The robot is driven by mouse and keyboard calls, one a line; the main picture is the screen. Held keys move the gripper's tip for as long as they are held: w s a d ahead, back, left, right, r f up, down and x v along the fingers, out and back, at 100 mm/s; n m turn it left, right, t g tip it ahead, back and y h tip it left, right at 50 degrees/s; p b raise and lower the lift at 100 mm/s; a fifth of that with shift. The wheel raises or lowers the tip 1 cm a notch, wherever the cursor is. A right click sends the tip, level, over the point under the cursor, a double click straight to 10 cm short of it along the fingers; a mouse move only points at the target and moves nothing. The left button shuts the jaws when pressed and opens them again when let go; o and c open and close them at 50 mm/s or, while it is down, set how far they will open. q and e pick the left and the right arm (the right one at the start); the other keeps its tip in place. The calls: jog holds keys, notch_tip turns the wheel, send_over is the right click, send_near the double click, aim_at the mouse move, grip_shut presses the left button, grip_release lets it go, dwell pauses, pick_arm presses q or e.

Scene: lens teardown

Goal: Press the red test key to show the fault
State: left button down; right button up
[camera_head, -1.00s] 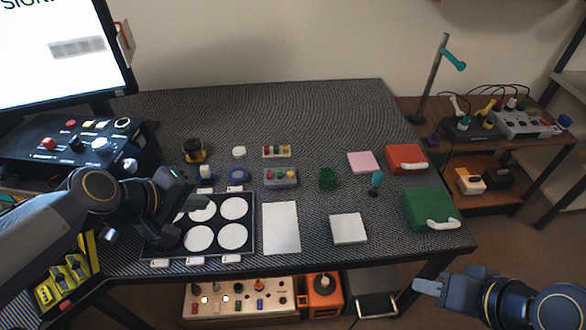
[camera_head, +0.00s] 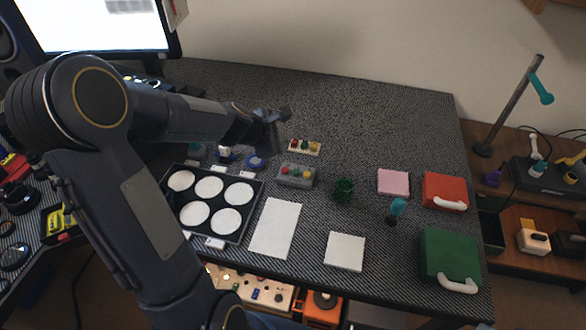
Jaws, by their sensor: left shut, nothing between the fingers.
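A grey box (camera_head: 295,175) with small coloured keys, red among them, lies mid-table. Behind it is a pale strip (camera_head: 304,147) with several coloured buttons, also with red. I cannot tell from labels which red one is the test key. My left arm reaches across the left of the view. Its gripper (camera_head: 277,128) is shut and empty, just left of the pale strip and behind the grey box. Its fingertips are small and dark, and no contact can be made out. My right gripper is out of view. The console at the left is mostly hidden by my arm.
A black tray with white discs (camera_head: 233,238) lies front left. A white sheet (camera_head: 275,228), a white pad (camera_head: 345,251), a green cup (camera_head: 344,190), a pink pad (camera_head: 393,182), a red case (camera_head: 445,191) and a green case (camera_head: 449,258) lie to the right.

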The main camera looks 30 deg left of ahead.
aim_at(285, 170)
pick_arm(q)
notch_tip(285, 170, down, 9)
jog(key=b, duration=0.8)
jog(key=shift+r+b, duration=0.1)
jog(key=shift+b, duration=0.2)
dwell(1.7)
jog(key=shift+f+b, duration=0.4)
jog(key=shift+f+b, duration=0.4)
dwell(0.4)
dwell(0.3)
jog(key=shift+r+p, duration=0.8)
jog(key=shift+r, duration=0.05)
